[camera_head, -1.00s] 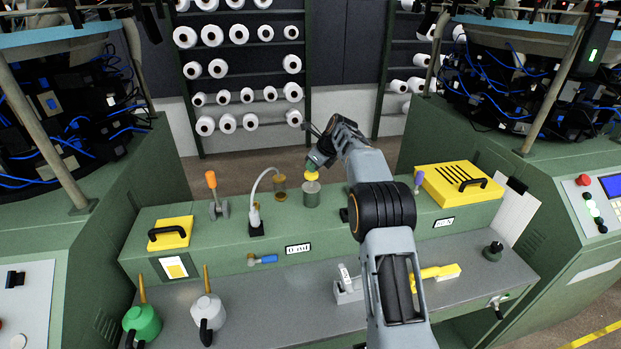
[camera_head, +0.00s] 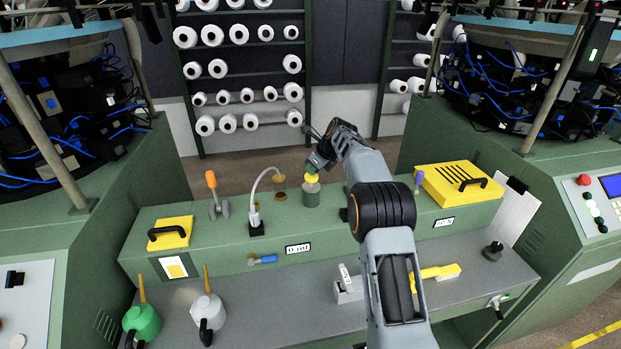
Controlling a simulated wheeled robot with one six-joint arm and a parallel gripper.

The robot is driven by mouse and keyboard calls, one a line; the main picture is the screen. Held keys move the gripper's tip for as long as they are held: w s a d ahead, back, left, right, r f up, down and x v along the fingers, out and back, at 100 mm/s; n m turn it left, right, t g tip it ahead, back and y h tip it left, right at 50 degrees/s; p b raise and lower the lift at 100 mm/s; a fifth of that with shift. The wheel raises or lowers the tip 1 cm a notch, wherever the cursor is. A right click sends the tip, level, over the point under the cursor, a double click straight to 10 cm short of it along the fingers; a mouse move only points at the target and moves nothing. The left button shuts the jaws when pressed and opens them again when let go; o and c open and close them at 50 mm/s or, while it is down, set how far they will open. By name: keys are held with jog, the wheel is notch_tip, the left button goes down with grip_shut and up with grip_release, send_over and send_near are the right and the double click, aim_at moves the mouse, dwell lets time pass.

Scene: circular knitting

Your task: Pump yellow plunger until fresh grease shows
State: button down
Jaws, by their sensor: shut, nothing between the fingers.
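The yellow plunger (camera_head: 311,179) stands on top of a short grey-green cylinder (camera_head: 311,198) on the raised green ledge. My gripper (camera_head: 312,168) is shut and empty, directly above the plunger, and its tip appears to touch or nearly touch the yellow top. The small gap, if any, cannot be told from this view. Left of the pump, a thin clear hose (camera_head: 262,182) arches from a black-based fitting (camera_head: 255,221) toward a small brownish cup (camera_head: 280,194). Whether grease shows there is too small to tell.
An orange-topped lever (camera_head: 213,185) and a yellow handled cover (camera_head: 170,232) stand to the left. A yellow slotted box (camera_head: 459,183) is to the right. Two oil cans, green (camera_head: 142,320) and grey (camera_head: 207,307), stand on the lower grey bench (camera_head: 270,305), whose middle is fairly clear.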

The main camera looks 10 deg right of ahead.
jog(key=shift+f, duration=0.45)
jog(key=shift+r+p, duration=1.45)
jog(key=shift+p, duration=0.1)
jog(key=shift+r, duration=0.1)
dwell(0.9)
jog(key=s+r+n+h, duration=0.1)
jog(key=s+r+n, duration=0.35)
jog(key=s, duration=0.25)
jog(key=s+a+r+n+h, duration=0.1)
jog(key=s+r+n, duration=0.2)
jog(key=s+n, duration=0.3)
jog(key=s+r+n+h, duration=0.1)
jog(key=s+r+n, duration=0.25)
jog(key=s, duration=0.45)
jog(key=s+f+n, duration=0.3)
jog(key=s+n, duration=0.3)
jog(key=s, duration=0.4)
jog(key=s+f+n+h, duration=0.1)
jog(key=s+f+n, duration=0.2)
jog(key=s+n, duration=0.4)
jog(key=s, duration=0.3)
jog(key=shift+d+f+h, duration=0.2)
jog(key=shift+d+h, duration=0.05)
jog(key=shift+h, duration=0.05)
